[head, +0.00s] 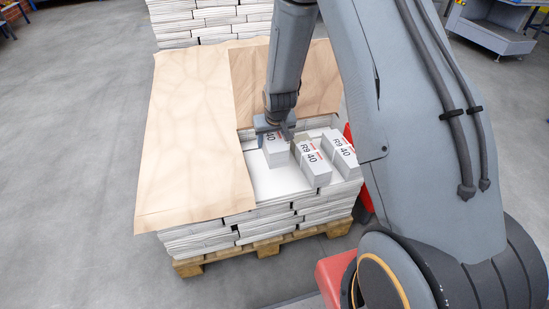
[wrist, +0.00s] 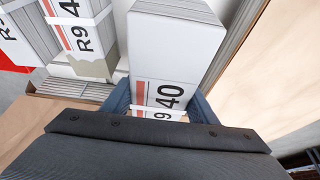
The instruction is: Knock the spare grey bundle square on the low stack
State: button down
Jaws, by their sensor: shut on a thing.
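My gripper (head: 277,128) is shut on a pale grey bundle (head: 275,152) marked "40", over the open part of the low stack (head: 262,214). In the wrist view the fingers (wrist: 158,108) sit on both sides of this bundle (wrist: 178,40), near its labelled end. I cannot tell whether it touches the layer below. Two similar bundles marked "R9 40" lie to its right, one closer (head: 313,165) and one farther right (head: 342,150), both slightly skewed in the head view. A beige-grey block face (wrist: 98,66) shows beside the held bundle.
Brown paper sheets cover the stack's left side (head: 190,130) and back (head: 318,75). The stack stands on a wooden pallet (head: 268,248). A taller white stack (head: 205,20) is behind it. Bare floor (head: 85,150) lies to the left.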

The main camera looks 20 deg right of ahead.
jog(key=shift+w+r+b, duration=0.2)
jog(key=shift+w+b, duration=0.1)
jog(key=shift+w, duration=0.3)
jog(key=shift+f+b, duration=3.1)
jog(key=shift+f, duration=1.1)
jog(key=shift+w, duration=1.5)
jog(key=shift+r, duration=0.1)
jog(key=shift+s+p, duration=1.15)
jog(key=shift+s, duration=0.65)
jog(key=shift+r+p, duration=2.35)
jog(key=shift+r, duration=0.6)
